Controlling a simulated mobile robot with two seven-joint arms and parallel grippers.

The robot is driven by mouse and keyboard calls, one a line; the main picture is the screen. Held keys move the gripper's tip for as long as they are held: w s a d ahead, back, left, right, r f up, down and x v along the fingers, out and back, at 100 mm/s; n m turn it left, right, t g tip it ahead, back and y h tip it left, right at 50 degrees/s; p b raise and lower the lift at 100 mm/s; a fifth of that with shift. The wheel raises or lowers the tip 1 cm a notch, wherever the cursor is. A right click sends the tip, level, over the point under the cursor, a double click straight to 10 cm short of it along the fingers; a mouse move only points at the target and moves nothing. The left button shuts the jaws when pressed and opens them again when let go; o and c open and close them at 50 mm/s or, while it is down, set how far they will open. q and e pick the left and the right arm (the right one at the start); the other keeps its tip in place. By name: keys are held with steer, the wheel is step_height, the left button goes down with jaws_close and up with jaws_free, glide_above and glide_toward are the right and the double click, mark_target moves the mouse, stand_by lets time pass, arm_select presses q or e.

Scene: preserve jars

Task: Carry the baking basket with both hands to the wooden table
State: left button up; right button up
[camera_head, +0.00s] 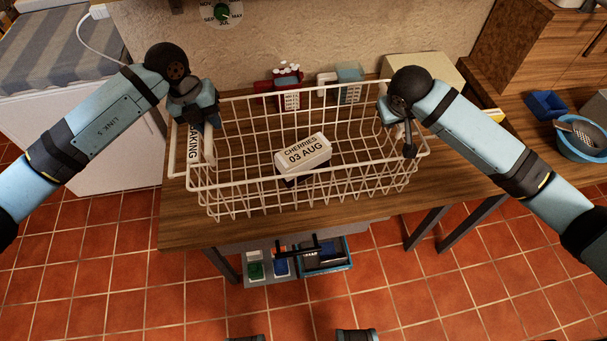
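The baking basket (240,187) is a white wire basket, seen over the brown wooden table (190,232) by the wall. A label reading "BAKING" shows at its left end. Inside is a white box (303,154) marked "CHERRIES 03 AUG". My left gripper (205,130) is at the basket's left end, by a white handle part. My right gripper (409,140) is at the right end, its dark finger pointing down by the rim. The fingertips are too small and partly hidden to tell whether they close on the basket. Whether the basket touches the tabletop is unclear.
Red containers (286,84) and a teal container (349,82) stand behind the basket by the wall. A lower shelf holds a blue crate (327,262). A blue bowl (580,142) is on the right-hand counter. The tiled floor (110,285) in front is mostly clear.

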arm_select(q)
steer(key=shift+o, duration=1.3)
steer(key=shift+s+r, duration=0.1)
arm_select(e)
steer(key=shift+o, duration=1.3)
steer(key=shift+s+r, duration=0.1)
steer(key=shift+r, duration=0.05)
steer(key=shift+a, duration=0.1)
arm_select(q)
steer(key=v, duration=1.2)
arm_select(e)
steer(key=v, duration=1.2)
arm_select(q)
steer(key=shift+s, duration=0.1)
arm_select(e)
steer(key=shift+s, duration=0.1)
